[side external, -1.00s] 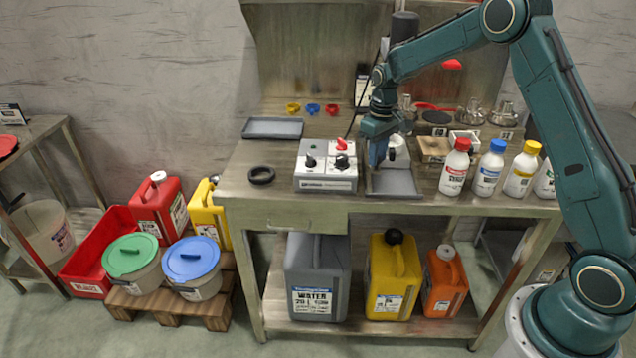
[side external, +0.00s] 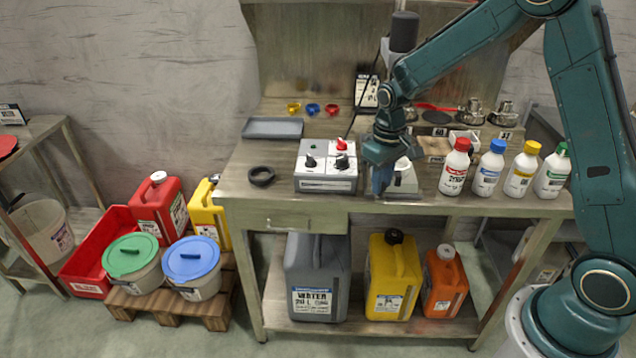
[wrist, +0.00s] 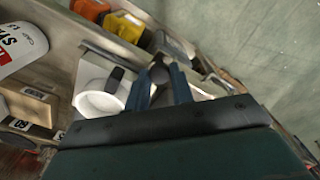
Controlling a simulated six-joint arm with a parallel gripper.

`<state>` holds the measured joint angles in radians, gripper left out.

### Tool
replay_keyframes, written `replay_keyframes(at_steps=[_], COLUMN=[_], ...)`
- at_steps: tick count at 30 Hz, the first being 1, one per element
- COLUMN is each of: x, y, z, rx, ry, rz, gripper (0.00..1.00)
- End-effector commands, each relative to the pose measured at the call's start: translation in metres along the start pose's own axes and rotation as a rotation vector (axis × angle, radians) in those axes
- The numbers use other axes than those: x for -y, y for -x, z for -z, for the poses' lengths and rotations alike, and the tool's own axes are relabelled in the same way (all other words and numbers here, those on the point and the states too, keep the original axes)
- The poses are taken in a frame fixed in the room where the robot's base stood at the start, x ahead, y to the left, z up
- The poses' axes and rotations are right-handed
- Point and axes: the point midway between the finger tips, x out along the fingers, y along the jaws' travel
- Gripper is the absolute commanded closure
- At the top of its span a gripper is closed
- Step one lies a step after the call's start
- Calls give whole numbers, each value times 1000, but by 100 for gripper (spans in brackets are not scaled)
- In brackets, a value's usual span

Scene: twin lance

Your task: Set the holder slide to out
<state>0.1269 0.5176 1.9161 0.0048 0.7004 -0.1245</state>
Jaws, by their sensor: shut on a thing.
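The holder slide (side external: 408,183) is a pale plate on the bench just right of the control box, near the bench's front edge. It carries a white cup (side external: 403,168), which also shows in the wrist view (wrist: 92,103). My gripper (side external: 382,188) points down at the slide's left side. In the wrist view my gripper (wrist: 160,75) has its two blue fingers on either side of a dark round knob (wrist: 159,72), shut on it. In the side view my fingers hide the knob.
The control box (side external: 327,168), with black knobs and a red one, stands close left of my gripper. Several capped bottles (side external: 454,167) stand to the right. A black ring (side external: 261,176) and a grey tray (side external: 273,128) lie to the left.

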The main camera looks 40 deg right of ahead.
Motion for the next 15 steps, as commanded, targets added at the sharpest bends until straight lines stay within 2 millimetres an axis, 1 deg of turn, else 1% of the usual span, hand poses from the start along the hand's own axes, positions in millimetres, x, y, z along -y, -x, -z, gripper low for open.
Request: replay_keyframes(at_steps=[1, 7, 8, 10, 11, 15], x=[4, 5, 5, 5, 5, 4], y=[1, 1, 1, 1, 0, 0], z=[-2, -3, -3, -3, -3, -3], rx=[7, 11, 12, 11, 11, 9], ry=[9, 12, 13, 12, 11, 9], rz=[7, 10, 10, 9, 9, 7], gripper=[100, 100, 71, 57, 55, 55])
